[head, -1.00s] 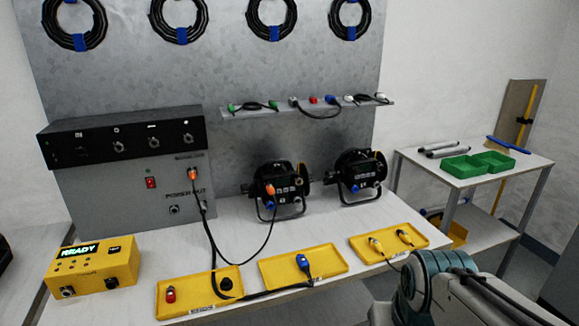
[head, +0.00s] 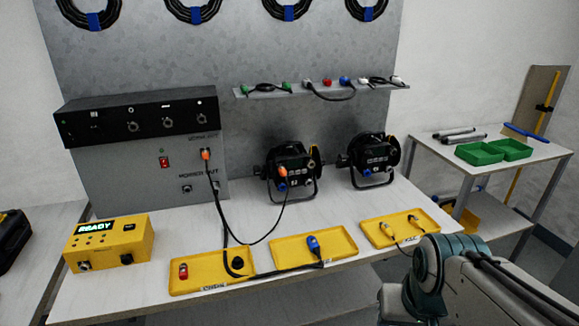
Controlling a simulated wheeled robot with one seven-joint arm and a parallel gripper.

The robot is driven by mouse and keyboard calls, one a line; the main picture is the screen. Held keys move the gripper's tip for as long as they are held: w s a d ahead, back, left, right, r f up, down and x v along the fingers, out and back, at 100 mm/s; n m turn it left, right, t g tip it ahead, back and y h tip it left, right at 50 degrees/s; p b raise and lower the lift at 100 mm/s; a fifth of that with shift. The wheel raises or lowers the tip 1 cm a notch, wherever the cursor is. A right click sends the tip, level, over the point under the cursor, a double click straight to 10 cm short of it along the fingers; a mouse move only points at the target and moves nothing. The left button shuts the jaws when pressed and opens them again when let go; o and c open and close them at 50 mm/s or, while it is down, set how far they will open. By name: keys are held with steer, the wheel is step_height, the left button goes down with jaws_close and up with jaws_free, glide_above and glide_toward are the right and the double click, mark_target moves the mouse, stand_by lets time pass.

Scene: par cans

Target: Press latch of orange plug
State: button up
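One orange plug (head: 206,154) sits in the power-out panel of the grey cabinet, with a black cable hanging from it. Another orange plug (head: 283,172) is at the back of the left par can (head: 292,160); a black cable runs down from it. The latches are too small to make out. My arm shows at the lower right, but my gripper is outside the picture.
Yellow trays (head: 188,289) along the table's front edge hold a red connector (head: 183,271), a blue connector (head: 313,244) and other plugs. A yellow box (head: 108,243) reading READY stands at left. A second par can (head: 368,160) stands at right. A side table (head: 540,150) holds green bins.

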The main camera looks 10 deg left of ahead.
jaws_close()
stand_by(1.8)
